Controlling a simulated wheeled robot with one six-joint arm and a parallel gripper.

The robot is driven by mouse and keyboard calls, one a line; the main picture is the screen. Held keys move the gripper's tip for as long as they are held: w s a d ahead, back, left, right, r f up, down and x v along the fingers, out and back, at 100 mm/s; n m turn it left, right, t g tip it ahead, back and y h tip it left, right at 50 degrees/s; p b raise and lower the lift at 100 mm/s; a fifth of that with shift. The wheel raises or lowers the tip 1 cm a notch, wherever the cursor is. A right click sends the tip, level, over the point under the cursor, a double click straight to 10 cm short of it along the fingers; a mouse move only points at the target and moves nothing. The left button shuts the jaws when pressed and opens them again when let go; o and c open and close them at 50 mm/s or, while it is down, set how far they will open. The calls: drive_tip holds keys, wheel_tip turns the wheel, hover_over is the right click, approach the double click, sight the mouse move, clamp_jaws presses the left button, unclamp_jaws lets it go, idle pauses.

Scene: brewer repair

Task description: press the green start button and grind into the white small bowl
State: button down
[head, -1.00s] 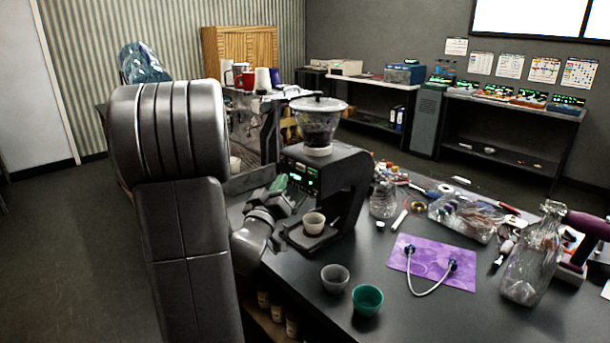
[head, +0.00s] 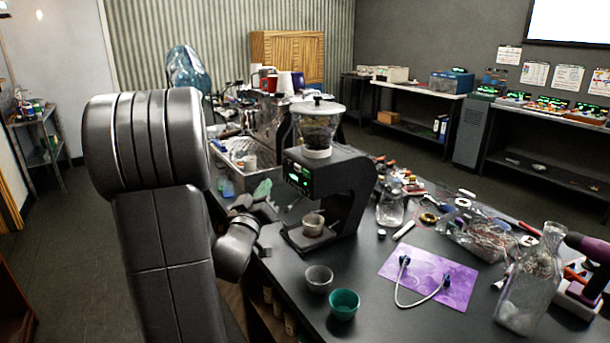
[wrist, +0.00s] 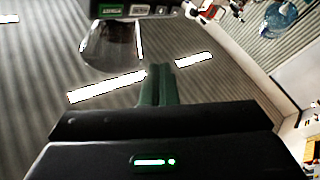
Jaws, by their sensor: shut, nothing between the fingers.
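The black grinder (head: 352,190) stands on the dark bench, with a clear lidded hopper (head: 318,128) of dark beans on top. Its front panel (head: 298,178) has green lit displays; I cannot make out which part is the start button.
A grey cup (head: 319,279) and a teal cup (head: 344,304) stand in front of the grinder. A purple mat (head: 440,280) with a cable, a glass jar (head: 391,208) and a glass bottle (head: 530,285) are to the right. A cluttered metal machine (head: 235,175) stands behind my gripper.

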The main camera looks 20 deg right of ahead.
sight(303, 170)
drive_tip(key=d, duration=0.4)
drive_tip(key=w+d, duration=0.1)
drive_tip(key=d, duration=0.1)
drive_tip(key=shift+d+f, duration=0.15)
drive_tip(key=shift+d, duration=0.1)
drive_tip(key=shift+w+d, duration=0.1)
drive_tip(key=shift+d, duration=0.9)
drive_tip(key=shift+b, duration=0.35)
idle(0.7)
drive_tip(key=shift+d, duration=0.4)
drive_tip(key=shift+w+d+b, duration=0.1)
drive_tip(key=shift+d+b, duration=0.25)
drive_tip(key=shift+b, duration=0.3)
idle(0.5)
drive_tip(key=shift+a+b, duration=0.35)
drive_tip(key=shift+a, duration=0.4)
